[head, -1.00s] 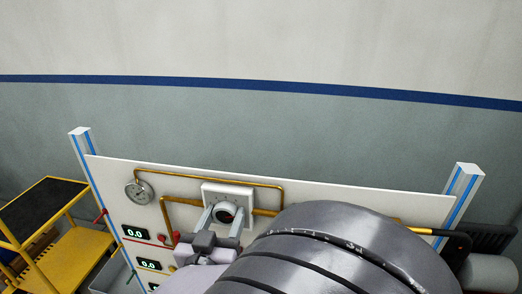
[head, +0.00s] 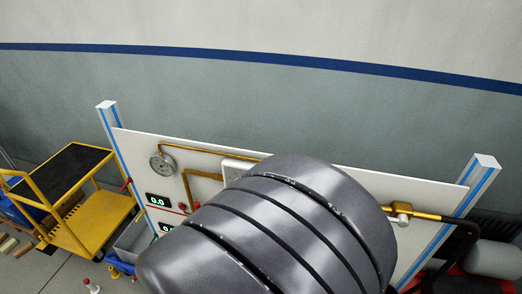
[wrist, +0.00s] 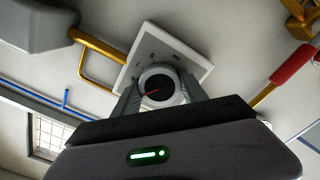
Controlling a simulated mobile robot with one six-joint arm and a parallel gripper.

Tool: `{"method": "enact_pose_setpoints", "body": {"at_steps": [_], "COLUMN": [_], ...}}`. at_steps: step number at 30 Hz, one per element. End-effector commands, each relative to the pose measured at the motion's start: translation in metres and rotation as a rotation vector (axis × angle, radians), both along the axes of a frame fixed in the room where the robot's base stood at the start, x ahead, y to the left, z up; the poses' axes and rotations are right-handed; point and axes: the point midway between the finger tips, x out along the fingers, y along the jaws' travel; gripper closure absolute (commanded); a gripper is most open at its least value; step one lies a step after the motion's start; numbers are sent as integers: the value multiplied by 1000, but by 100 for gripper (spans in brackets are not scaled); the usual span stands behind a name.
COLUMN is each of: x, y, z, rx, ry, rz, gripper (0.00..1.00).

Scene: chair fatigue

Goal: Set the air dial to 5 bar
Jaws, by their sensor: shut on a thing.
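The air dial (wrist: 159,86) is a dark round knob with a red pointer line, set in a pale ring on a square white plate (wrist: 145,45) in the wrist view. My gripper (wrist: 160,95) has its two grey fingers on either side of the dial and is shut on it. The pointer runs slantwise across the knob; the plate's marks are too small to read. In the head view my own arm hides the dial and gripper, and only a corner of the plate (head: 236,170) shows. A round pressure gauge (head: 162,163) sits on the panel's left; its reading is too small to tell.
Brass pipes (head: 205,151) run along the white panel (head: 350,180). Displays (head: 158,200) reading 0.0 sit below the gauge. A yellow cart (head: 95,215) stands left of the panel. A red-sleeved lever (wrist: 293,63) lies right of the dial in the wrist view.

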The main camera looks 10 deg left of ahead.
Motion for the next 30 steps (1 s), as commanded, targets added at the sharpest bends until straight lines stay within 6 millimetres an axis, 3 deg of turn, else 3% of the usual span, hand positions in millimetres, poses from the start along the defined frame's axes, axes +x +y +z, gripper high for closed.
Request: {"method": "enact_pose_setpoints", "body": {"at_steps": [16,17,20,30], "x": [0,0,0,1], "y": [0,0,0,0], "z": [1,1,1,0], "rx": [-23,-23,-23,-23], "ry": [-1,-1,0,0], "rz": [0,0,1,0], "gripper": [90,48,29,28]}}
